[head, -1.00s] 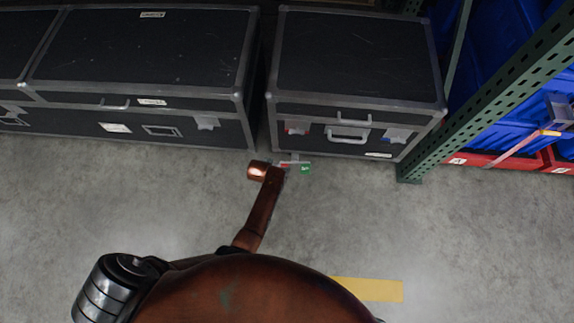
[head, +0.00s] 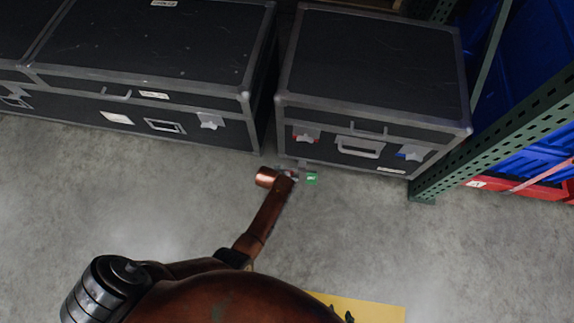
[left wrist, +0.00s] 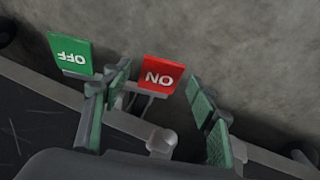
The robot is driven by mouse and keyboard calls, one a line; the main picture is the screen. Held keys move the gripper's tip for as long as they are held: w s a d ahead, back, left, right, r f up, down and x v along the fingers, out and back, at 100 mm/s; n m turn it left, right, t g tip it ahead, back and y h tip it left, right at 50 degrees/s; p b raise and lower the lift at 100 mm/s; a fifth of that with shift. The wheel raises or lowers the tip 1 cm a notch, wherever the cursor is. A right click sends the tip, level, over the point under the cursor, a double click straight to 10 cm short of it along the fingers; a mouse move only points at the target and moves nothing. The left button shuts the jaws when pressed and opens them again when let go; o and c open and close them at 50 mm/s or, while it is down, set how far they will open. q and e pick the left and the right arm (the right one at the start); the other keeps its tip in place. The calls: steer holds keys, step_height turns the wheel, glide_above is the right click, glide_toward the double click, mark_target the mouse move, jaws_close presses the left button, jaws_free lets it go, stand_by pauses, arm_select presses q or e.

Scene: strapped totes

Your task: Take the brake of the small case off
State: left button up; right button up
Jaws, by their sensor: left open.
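The small case (head: 370,60) is a black case with metal edges at the upper right of the head view. A green OFF pedal (head: 311,178) sticks out at its bottom front edge. The left wrist view shows this green OFF pedal (left wrist: 70,53) and a red ON pedal (left wrist: 163,75) beside it, both lettered upside down. My left gripper (left wrist: 158,88) is open, with its fingers on either side of the red pedal; contact cannot be told. Only a dark bit of my right gripper (head: 347,316) shows at the bottom edge, over yellow floor marking.
A larger black case (head: 150,50) stands left of the small case, with a narrow gap between. A green rack post (head: 470,150) stands close on the right, with blue totes (head: 540,150) behind it. The grey floor in front is clear.

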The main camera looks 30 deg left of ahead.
arm_select(q)
steer(key=shift+c, duration=0.7)
jaws_close()
